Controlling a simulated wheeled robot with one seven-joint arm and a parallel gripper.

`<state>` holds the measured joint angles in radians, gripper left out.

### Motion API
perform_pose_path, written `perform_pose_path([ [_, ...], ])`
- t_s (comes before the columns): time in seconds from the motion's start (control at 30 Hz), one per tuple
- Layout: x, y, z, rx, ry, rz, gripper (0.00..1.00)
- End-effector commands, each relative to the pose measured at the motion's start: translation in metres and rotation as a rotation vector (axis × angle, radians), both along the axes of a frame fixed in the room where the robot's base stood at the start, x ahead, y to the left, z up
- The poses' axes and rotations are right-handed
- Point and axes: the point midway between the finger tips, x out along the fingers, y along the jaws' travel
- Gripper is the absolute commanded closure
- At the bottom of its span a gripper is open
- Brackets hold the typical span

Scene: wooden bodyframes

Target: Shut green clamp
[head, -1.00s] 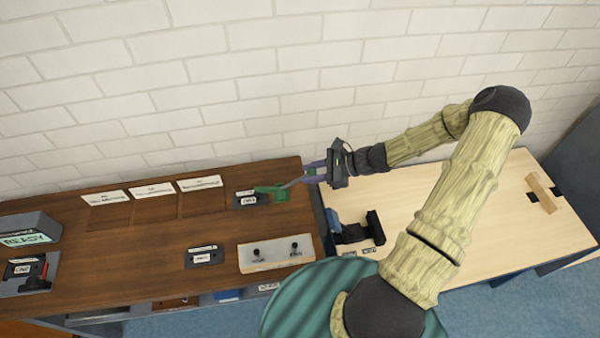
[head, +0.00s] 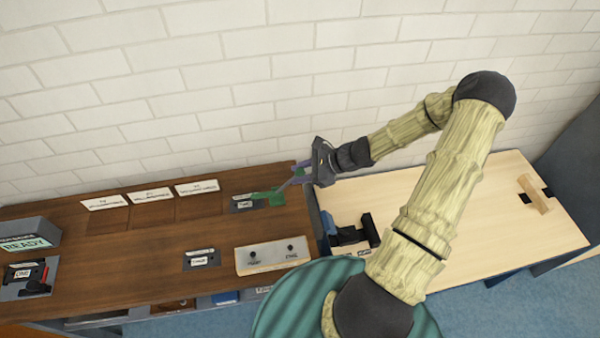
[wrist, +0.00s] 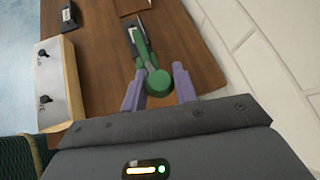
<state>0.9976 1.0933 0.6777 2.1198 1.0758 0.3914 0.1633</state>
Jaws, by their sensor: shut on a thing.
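The green clamp (head: 275,199) sits on a dark base plate at the back right corner of the dark wooden bench. In the wrist view the clamp (wrist: 140,45) shows as a green arm running away from me, with a round green end (wrist: 159,83) close to me. My gripper (head: 288,183) reaches in from the right, its purple fingers on either side of that green end. In the wrist view the gripper (wrist: 158,88) is shut on the clamp's green end. The clamp's underside is hidden.
A pale control box with two black knobs (head: 273,255) stands in front of the clamp. Another black plate (head: 202,259) lies left of it. A grey READY box (head: 27,240) is at far left. The brick wall (head: 250,90) is close behind. A light table (head: 450,205) adjoins at right.

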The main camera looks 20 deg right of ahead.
Motion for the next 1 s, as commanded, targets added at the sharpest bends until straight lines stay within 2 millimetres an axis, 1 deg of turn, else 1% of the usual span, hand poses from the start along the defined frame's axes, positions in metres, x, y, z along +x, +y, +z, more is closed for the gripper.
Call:
perform_pose_path([
  [0.13, -0.001, 0.002, 0.001, 0.006, 0.000, 0.004, 1.00],
  [0.17, 0.000, 0.002, 0.001, 0.006, 0.000, 0.004, 0.68],
  [0.23, 0.000, 0.002, 0.000, 0.005, 0.000, 0.003, 0.54],
  [0.27, 0.000, 0.002, 0.000, 0.004, 0.000, 0.003, 0.51],
  [0.57, 0.000, 0.000, 0.001, 0.001, 0.000, 0.002, 0.51],
  [0.67, -0.002, -0.004, 0.003, -0.002, -0.002, 0.000, 0.51],
  [0.87, -0.010, -0.022, 0.017, -0.005, -0.002, 0.000, 0.51],
  [1.0, -0.019, -0.041, 0.031, -0.005, -0.002, -0.002, 0.51],
])
